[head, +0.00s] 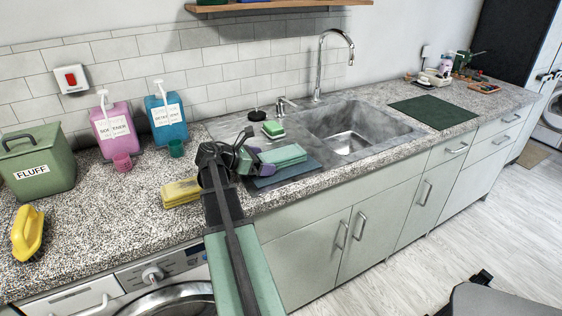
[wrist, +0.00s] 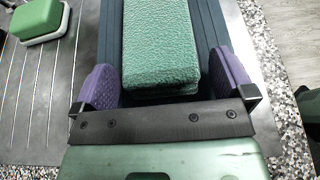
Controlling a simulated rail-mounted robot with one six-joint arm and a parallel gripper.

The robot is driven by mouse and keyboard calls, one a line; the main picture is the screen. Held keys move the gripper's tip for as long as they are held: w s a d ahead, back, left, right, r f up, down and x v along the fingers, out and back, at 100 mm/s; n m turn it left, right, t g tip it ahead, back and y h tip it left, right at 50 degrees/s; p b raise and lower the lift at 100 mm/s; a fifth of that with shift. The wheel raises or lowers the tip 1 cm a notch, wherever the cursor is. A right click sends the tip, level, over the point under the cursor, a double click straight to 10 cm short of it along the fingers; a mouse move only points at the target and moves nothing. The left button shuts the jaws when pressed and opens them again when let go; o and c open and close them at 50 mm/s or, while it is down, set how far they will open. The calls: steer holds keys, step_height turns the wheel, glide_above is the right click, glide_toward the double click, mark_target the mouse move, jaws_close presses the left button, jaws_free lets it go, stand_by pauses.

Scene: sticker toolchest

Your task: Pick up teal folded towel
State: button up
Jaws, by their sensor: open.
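The teal folded towel (head: 283,155) lies on a dark blue mat (head: 292,174) at the left of the sink, near the counter's front. In the wrist view the towel (wrist: 158,42) fills the upper middle, stacked in layers on the ridged mat (wrist: 211,40). My gripper (head: 244,157) is at the towel's left end in the head view. In the wrist view my gripper (wrist: 164,80) is open, with one purple finger on each side of the towel's near end.
A yellow folded towel (head: 181,192) lies left of my gripper. A green sponge on a white dish (head: 273,129) is behind the teal towel. The sink (head: 350,140) and tall faucet (head: 318,65) are to the right. A green FLUFF bin (head: 36,165) stands far left.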

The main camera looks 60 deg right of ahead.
steer(key=c, duration=1)
steer(key=shift+o, duration=0.2)
steer(key=shift+r, duration=0.1)
step_height(320, 180, up, 20)
steer(key=p, duration=2)
